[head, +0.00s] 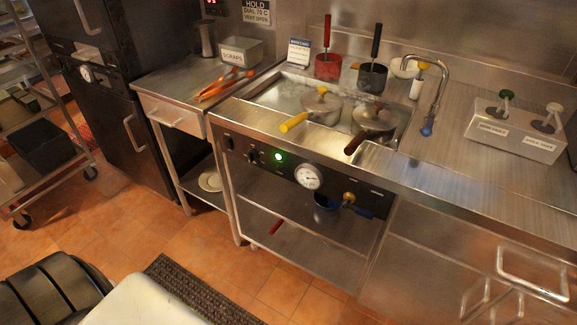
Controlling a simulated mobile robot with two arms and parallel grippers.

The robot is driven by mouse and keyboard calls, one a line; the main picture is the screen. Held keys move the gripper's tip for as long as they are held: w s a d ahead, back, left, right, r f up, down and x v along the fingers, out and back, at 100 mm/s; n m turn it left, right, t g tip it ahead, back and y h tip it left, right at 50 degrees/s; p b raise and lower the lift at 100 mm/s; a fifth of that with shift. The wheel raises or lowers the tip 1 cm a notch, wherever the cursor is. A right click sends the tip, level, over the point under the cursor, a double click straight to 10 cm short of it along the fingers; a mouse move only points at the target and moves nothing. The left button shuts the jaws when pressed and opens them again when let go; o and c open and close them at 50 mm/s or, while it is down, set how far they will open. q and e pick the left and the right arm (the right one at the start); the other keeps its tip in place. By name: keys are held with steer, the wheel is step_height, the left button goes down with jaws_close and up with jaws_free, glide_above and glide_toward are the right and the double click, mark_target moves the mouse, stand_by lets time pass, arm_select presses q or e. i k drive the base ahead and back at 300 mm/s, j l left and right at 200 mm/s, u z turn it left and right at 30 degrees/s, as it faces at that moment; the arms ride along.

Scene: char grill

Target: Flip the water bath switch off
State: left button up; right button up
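The water bath (283,97) is a steel basin set into the counter, holding cloudy water and two lidded pots. Its black front panel (268,167) lies under the counter edge. Small dark switches (252,155) sit at the panel's left end; their exact position is too small to tell. A green light (278,156) glows beside them. A round white dial gauge (308,176) is right of the light. Neither of my grippers shows in the head view, and nothing touches the panel.
A pot with a yellow handle (294,122) and one with a dark handle (355,143) jut toward the counter's front edge. Orange tongs (218,85) lie on the left side table. The tiled floor (215,245) in front is mostly clear.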

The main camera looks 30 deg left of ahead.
mark_target(227, 141)
steer(key=u, duration=1.4)
